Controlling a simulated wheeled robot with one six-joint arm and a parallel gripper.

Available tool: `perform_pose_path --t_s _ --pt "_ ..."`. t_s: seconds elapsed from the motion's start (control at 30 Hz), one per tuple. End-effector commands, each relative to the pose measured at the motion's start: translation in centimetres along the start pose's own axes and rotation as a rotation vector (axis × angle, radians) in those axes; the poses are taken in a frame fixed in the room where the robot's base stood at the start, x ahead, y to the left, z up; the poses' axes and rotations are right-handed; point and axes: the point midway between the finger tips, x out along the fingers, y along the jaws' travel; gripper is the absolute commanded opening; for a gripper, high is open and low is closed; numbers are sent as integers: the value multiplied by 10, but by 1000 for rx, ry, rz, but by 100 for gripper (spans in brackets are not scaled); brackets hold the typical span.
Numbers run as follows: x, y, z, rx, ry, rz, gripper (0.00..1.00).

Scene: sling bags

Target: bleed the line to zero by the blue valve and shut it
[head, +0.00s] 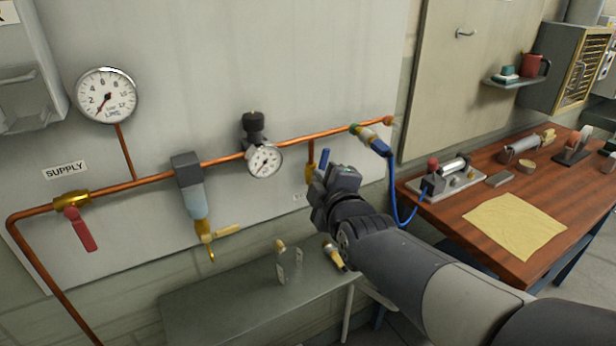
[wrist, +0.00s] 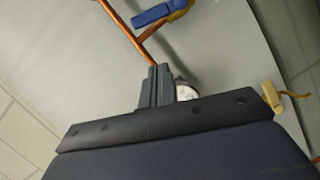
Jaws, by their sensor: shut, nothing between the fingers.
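The blue valve's lever (head: 323,164) shows just above and beside my gripper in the head view, on a short branch under the copper line (head: 220,160). In the wrist view the blue lever (wrist: 154,14) lies roughly along its branch, with a brass body at its right end. My gripper (head: 327,200) is shut and empty. Its closed fingers (wrist: 155,86) appear apart from the lever in the wrist view. The large line gauge (head: 106,96) has its needle toward the lower left, near the low end. The valve's lower part is hidden behind my gripper.
The red supply lever (head: 80,229) hangs down at left. A filter (head: 194,200) with a yellow lever and a small gauge (head: 264,160) with a black knob sit along the line. A grey bench (head: 220,305) stands below. A blue hose (head: 394,195) hangs by the wooden table (head: 560,215).

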Motion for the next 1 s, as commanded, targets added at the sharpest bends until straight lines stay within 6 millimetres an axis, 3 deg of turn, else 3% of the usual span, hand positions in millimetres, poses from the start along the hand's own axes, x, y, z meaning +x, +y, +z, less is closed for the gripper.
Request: perform_pose_path --t_s 0.2,0.37,1.0 --pt "-15 -4 -2 -96 35 85 0" --pt "-7 -2 -3 -102 36 90 0" --pt "84 7 -7 -99 35 88 0"
